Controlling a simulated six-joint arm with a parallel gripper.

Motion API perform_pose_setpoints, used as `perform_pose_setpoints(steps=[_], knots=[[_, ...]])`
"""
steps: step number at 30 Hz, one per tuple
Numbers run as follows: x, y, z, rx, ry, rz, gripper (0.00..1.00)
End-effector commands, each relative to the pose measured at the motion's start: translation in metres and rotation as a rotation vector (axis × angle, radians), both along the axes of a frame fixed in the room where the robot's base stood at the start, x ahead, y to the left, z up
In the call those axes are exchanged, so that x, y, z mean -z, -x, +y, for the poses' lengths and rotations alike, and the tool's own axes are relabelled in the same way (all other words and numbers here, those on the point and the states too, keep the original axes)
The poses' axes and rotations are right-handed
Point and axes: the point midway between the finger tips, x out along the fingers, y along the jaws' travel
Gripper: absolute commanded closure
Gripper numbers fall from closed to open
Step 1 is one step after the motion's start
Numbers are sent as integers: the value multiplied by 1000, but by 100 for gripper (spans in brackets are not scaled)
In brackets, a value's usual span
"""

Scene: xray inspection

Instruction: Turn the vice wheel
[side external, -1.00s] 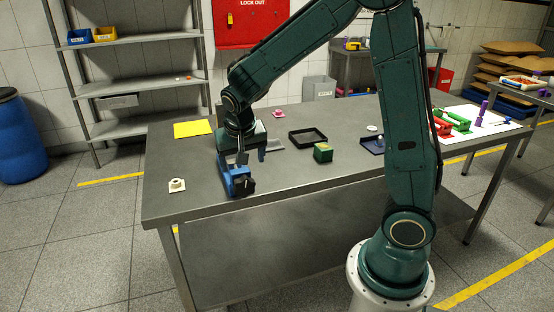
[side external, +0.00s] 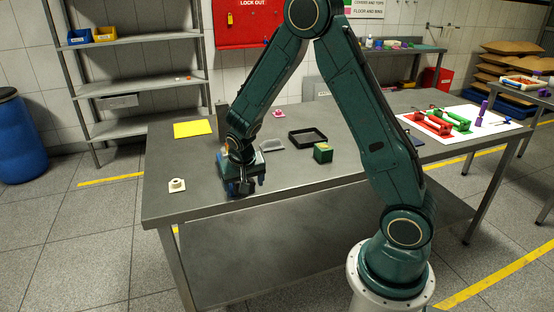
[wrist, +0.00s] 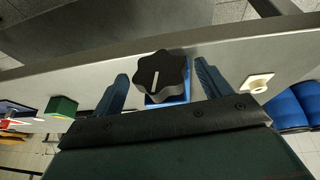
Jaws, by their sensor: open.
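In the wrist view the blue vice body (wrist: 168,98) shows below the wheel. My gripper (wrist: 160,82) is open, with one blue-grey finger on each side of the wheel and visible gaps between. In the side view my gripper (side external: 242,185) is low over the vice and hides most of it.
On the grey table (side external: 300,185) are a green box (side external: 323,152), a black tray (side external: 307,131), a yellow sheet (side external: 192,129) and a small beige part (side external: 177,185). Red and green fixtures (side external: 430,122) stand on the white sheet at right. The front-middle table is clear.

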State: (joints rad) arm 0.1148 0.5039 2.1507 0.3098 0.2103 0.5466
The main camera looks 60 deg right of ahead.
Motion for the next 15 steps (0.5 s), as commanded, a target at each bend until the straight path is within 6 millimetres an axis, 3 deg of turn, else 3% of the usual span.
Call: perform_pose_setpoints(steps=[15], knots=[[12,-3,-5,1,0,0,23]])
